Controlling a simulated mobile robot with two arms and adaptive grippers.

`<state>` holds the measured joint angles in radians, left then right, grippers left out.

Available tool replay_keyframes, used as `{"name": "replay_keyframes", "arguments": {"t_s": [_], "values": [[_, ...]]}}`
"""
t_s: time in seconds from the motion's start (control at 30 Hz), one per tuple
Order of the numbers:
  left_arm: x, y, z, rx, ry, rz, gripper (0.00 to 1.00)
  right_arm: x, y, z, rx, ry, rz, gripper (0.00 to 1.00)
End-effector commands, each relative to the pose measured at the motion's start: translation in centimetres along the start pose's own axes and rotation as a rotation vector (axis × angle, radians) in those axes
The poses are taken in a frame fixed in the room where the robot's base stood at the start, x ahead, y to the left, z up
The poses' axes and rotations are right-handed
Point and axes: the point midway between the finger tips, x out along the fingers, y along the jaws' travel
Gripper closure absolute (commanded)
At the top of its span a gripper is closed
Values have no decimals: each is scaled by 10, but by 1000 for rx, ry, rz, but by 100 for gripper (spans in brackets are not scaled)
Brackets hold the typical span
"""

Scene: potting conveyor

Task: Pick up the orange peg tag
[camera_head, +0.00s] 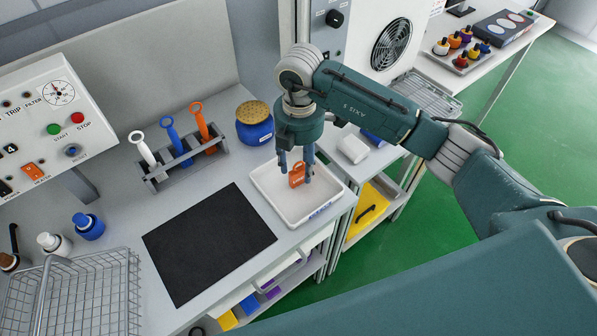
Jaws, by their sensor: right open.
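A small orange tag (297,175) with a loop at its top stands in the white tray (262,193) at the bench's right end. My right gripper (297,170) points down over the tray, open, with its dark fingers on either side of the orange tag. I cannot tell whether they touch it. Another orange piece (203,123), long with a ring head, stands in the grey rack (163,183) beside a blue and a white one. My left gripper is not in view.
A blue jar (254,133) with a yellow-brown lid stands behind the tray. A black mat (208,243) lies clear in front. A wire basket (85,300) and small bottles (88,226) are at left. A white block (353,149) is right of my gripper.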

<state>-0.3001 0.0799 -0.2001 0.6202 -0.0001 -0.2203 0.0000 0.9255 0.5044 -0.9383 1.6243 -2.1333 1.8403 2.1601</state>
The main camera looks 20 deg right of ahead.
Motion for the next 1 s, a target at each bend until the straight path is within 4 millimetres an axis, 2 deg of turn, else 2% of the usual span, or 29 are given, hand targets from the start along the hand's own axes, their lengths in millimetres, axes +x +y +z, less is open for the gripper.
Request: {"name": "replay_keyframes", "arguments": {"t_s": [0.03, 0.2, 0.5, 0.73, 1.0], "values": [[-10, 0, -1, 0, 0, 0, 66, 4, 0, -3, 0, 1, -6, 55], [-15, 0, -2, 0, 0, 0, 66, 29, 1, -5, 0, 1, -3, 55], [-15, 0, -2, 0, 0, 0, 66, 35, 2, -4, -1, 1, 0, 55], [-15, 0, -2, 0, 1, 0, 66, 35, 2, -4, -1, 1, 0, 100], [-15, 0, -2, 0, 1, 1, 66, 35, 2, -4, -1, 1, 0, 100]]}}
